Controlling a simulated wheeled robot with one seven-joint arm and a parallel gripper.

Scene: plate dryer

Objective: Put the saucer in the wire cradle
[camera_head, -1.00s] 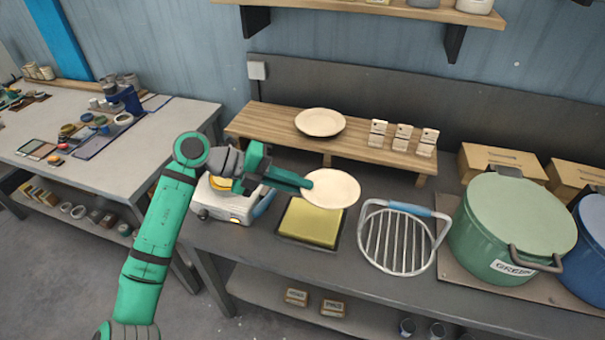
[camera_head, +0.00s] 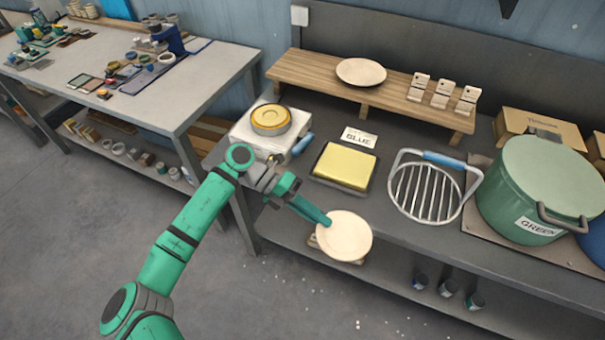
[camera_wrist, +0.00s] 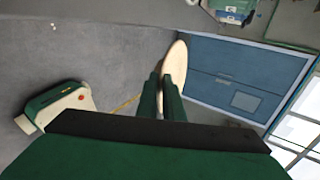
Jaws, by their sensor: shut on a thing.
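A cream saucer (camera_head: 345,236) is held at its left edge by my gripper (camera_head: 325,219). It appears in front of the bench's front edge in the head view, left of and nearer than the wire cradle. In the wrist view the saucer (camera_wrist: 176,68) shows nearly edge-on between the two green fingers (camera_wrist: 164,98). The wire cradle (camera_head: 405,190) stands on the bench, a round rack of metal bars with a blue-gripped handle at its back. It is empty. A second cream plate (camera_head: 361,72) lies on the wooden riser.
A white appliance (camera_head: 270,128) sits at the bench's left end. The wooden riser (camera_head: 310,71) runs behind.

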